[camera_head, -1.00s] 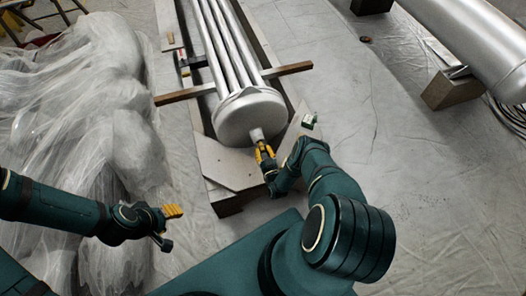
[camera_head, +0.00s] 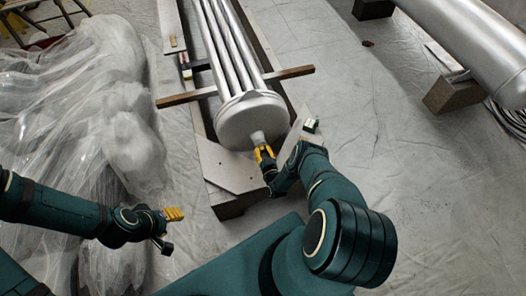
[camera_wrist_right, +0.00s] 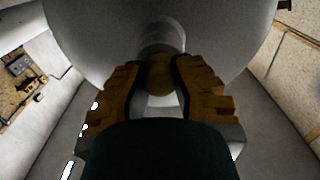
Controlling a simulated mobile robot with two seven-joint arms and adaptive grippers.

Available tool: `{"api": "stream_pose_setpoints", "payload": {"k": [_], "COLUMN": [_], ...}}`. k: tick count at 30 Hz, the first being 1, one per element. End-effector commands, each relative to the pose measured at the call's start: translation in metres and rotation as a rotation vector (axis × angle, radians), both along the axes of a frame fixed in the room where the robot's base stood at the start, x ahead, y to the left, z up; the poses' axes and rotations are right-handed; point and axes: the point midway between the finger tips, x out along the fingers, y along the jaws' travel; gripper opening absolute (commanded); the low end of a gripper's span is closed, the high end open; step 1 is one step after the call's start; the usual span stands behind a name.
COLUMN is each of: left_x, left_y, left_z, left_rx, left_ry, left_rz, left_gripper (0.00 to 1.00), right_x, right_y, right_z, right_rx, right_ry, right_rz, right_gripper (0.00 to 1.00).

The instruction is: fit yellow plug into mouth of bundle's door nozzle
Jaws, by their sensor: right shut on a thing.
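The bundle is a set of silver tubes (camera_head: 228,50) ending in a round grey door (camera_head: 238,122). A short pale nozzle (camera_head: 257,136) sticks out of the door toward me, and also shows in the right wrist view (camera_wrist_right: 161,35). My right gripper (camera_head: 264,153) is shut on the yellow plug (camera_wrist_right: 160,78), right at the nozzle's mouth. The plug's far end meets the mouth in the wrist view; how deep it sits I cannot tell. My left gripper (camera_head: 173,213) hangs empty at lower left, its yellow pads seen edge-on; its opening is unclear.
The bundle rests on wooden beams (camera_head: 293,72) and boards (camera_head: 228,170). Crumpled clear plastic (camera_head: 80,110) fills the left. A large silver cylinder (camera_head: 475,38) lies upper right. Sheeted floor (camera_head: 400,150) between is clear.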

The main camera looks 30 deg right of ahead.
Motion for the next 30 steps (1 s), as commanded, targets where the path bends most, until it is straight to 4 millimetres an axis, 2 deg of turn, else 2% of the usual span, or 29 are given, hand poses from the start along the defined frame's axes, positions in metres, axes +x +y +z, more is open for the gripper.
{"api": "stream_pose_setpoints", "payload": {"k": [1, 3, 17, 23, 30], "left_x": [0.000, 0.000, 0.000, 0.000, 0.000], "left_y": [0.000, 0.000, 0.000, 0.000, 0.000], "left_z": [0.000, 0.000, 0.000, 0.000, 0.000], "left_rx": [0.000, 0.000, 0.000, 0.000, 0.000], "left_ry": [0.000, 0.000, 0.000, 0.000, 0.000], "left_rz": [0.000, 0.000, 0.000, 0.000, 0.000], "left_gripper": [0.47, 0.47, 0.47, 0.47, 0.47], "right_x": [0.000, 0.000, 0.001, 0.001, 0.001], "right_y": [0.000, 0.000, -0.001, -0.001, -0.001], "right_z": [0.000, 0.000, 0.006, 0.027, 0.063], "right_rx": [0.000, 0.000, 0.000, 0.000, 0.000], "right_ry": [0.000, 0.000, -0.001, -0.002, -0.002], "right_rz": [0.000, 0.000, 0.000, 0.001, 0.001], "right_gripper": [0.29, 0.51, 0.51, 0.51, 0.51]}}
